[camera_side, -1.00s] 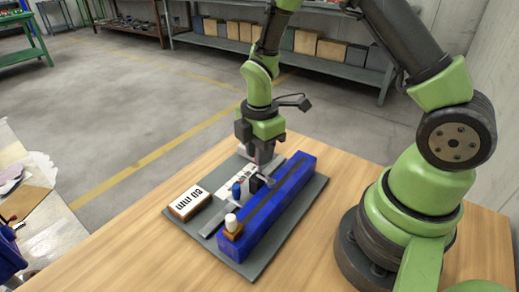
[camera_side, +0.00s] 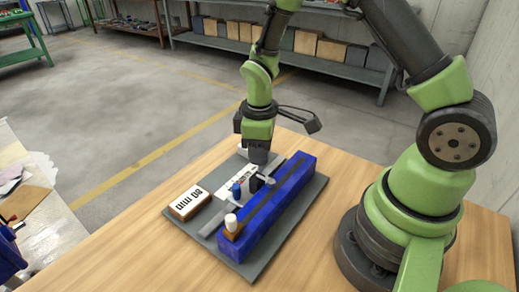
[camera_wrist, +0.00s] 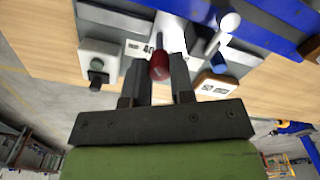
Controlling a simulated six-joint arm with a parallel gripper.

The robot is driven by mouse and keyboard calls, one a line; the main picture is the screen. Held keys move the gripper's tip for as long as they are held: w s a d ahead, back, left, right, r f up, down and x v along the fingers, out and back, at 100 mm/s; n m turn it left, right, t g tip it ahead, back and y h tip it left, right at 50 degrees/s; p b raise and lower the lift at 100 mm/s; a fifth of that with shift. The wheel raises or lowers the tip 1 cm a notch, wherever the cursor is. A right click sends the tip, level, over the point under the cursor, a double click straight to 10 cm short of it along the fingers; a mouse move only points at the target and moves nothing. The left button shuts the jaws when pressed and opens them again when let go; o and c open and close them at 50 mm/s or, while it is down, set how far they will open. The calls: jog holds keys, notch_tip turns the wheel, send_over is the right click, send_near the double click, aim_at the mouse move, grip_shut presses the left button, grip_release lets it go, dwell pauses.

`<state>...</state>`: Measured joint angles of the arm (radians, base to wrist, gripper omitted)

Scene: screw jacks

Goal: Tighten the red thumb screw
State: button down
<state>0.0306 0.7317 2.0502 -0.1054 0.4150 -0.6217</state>
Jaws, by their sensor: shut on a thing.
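The red thumb screw (camera_wrist: 160,66) shows in the wrist view between the two dark fingers of my gripper (camera_wrist: 158,72). The fingers are shut on it, one on each side. In the side view my gripper (camera_side: 257,163) points down over the far end of the grey base plate (camera_side: 254,268), and the red screw is hidden there. A blue knob (camera_side: 236,188) stands on the fixture closer to the side camera; it also shows in the wrist view (camera_wrist: 221,38). A white-tipped part (camera_side: 270,182) sits beside it near the blue beam.
A long blue beam (camera_side: 262,217) lies along the right of the base plate, with a white-capped orange block (camera_side: 232,230) at its near end. An "80 mm" block (camera_side: 190,202) lies to the left. A white box with a dark knob (camera_wrist: 98,58) is beside my gripper. The wooden table's front is clear.

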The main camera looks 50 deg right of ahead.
jog(key=m, duration=1.4)
jog(key=shift+m, duration=0.4)
jog(key=m, duration=1.1)
jog(key=shift+m, duration=0.3)
jog(key=c, duration=1)
grip_release()
